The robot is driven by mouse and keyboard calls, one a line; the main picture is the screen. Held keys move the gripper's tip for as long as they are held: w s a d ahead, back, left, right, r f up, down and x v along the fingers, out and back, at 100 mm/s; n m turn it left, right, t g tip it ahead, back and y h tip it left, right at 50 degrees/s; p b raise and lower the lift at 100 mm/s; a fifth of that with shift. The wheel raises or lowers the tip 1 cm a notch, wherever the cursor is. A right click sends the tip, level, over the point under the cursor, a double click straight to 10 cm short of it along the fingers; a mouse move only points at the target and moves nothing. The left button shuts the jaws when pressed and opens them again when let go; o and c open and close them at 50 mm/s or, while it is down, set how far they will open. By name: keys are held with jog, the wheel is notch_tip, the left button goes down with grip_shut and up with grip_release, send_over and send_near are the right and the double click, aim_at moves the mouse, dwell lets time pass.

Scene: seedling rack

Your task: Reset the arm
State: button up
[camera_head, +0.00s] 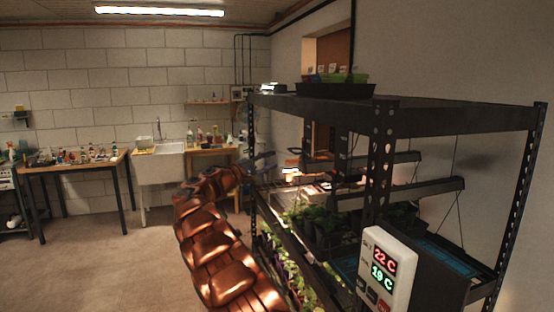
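My copper-coloured arm reaches from the bottom middle of the head view, up and away along the left side of the rack. My gripper (264,162) is small and dark at its far end, close to the rack's left front post. Its fingers are too small and dim to show whether they are open or shut, or whether they hold anything. The black metal seedling rack (420,121) fills the right side. Green seedlings (312,217) stand on its middle shelf, with more plants (283,262) on the shelf below.
A white thermostat box (386,268) reading 22 C and 19 C juts out at the rack's near corner. A black tray (335,89) sits on top. A sink (158,163) and a cluttered table (75,163) stand along the back wall. The floor (105,265) at left is clear.

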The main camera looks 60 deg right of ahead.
jog(key=shift+w+a+f, duration=0.15)
jog(key=shift+a, duration=0.5)
jog(key=s+a+f+t+y, duration=0.1)
jog(key=s+a+f+y, duration=0.5)
jog(key=a, duration=1.4)
jog(key=s+a+f+n+t+y, duration=0.1)
jog(key=s+a+f+y, duration=0.5)
jog(key=s+a+f, duration=0.5)
jog(key=s+a+f+n+t+y, duration=0.1)
jog(key=s+a+f+y, duration=0.6)
jog(key=s+a, duration=0.8)
jog(key=a+f, duration=0.2)
jog(key=a, duration=1.2)
jog(key=shift+s, duration=0.1)
